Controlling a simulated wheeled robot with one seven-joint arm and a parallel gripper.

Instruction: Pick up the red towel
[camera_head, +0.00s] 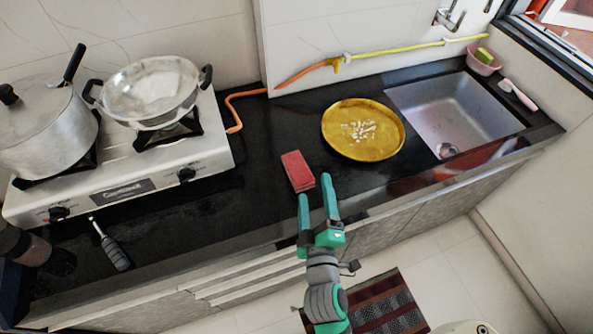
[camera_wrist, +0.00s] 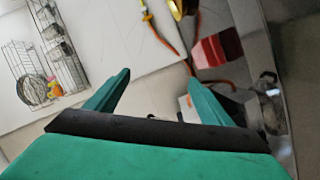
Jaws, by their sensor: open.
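The red towel (camera_head: 297,171) is a small folded red block lying on the black countertop, left of the yellow plate. It also shows in the wrist view (camera_wrist: 217,48), up and right of the fingers. My gripper (camera_head: 318,197) has teal fingers that are spread apart with nothing between them. In the head view its fingertips are just below and to the right of the towel, near the counter's front edge. In the wrist view my gripper (camera_wrist: 160,90) is also open, and the towel lies beyond the right finger.
A yellow plate (camera_head: 363,130) holds white bits. A sink (camera_head: 455,115) is at the right. A white stove (camera_head: 130,165) with a pot (camera_head: 45,130) and a pan (camera_head: 150,90) fills the left. A grey-handled tool (camera_head: 115,252) lies in front. The counter around the towel is clear.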

